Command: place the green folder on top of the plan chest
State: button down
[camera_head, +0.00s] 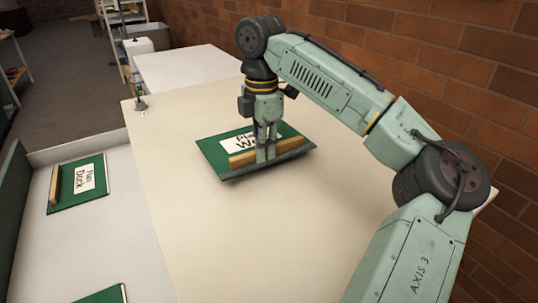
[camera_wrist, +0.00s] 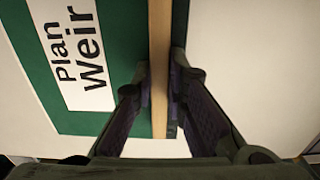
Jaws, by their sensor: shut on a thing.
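The green folder (camera_head: 211,150) has a white label reading "Plan Weir" and a wooden strip (camera_head: 240,159) along one edge. My gripper (camera_head: 265,154) points down and is shut on that strip. In the wrist view the folder (camera_wrist: 128,50) lies left of the strip (camera_wrist: 158,70), with a finger on each side of it. The folder is roughly level, over a broad cream top (camera_head: 200,235) that appears to be the plan chest. I cannot tell whether it touches that top. The fingers hide part of the strip and label.
A lower pale tray (camera_head: 120,240) at the left holds a green "Plan Dock" folder (camera_head: 85,180) and another green folder (camera_head: 104,295), partly cut off. A small dark object (camera_head: 140,103) stands at the cream top's far left corner. A white surface (camera_head: 190,68) lies behind. A brick wall (camera_head: 400,50) stands right.

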jog(key=shift+w+d, duration=0.15)
jog(key=shift+d, duration=0.2)
jog(key=f, duration=0.1)
jog(key=f+p, duration=0.1)
jog(key=f, duration=0.1)
jog(key=shift+w+d, duration=0.1)
jog(key=shift+d, duration=0.3)
jog(key=shift+f, duration=0.35)
jog(key=c, duration=1.6)
grip_release()
jog(key=shift+a, duration=0.1)
notch_tip(320, 180, up, 12)
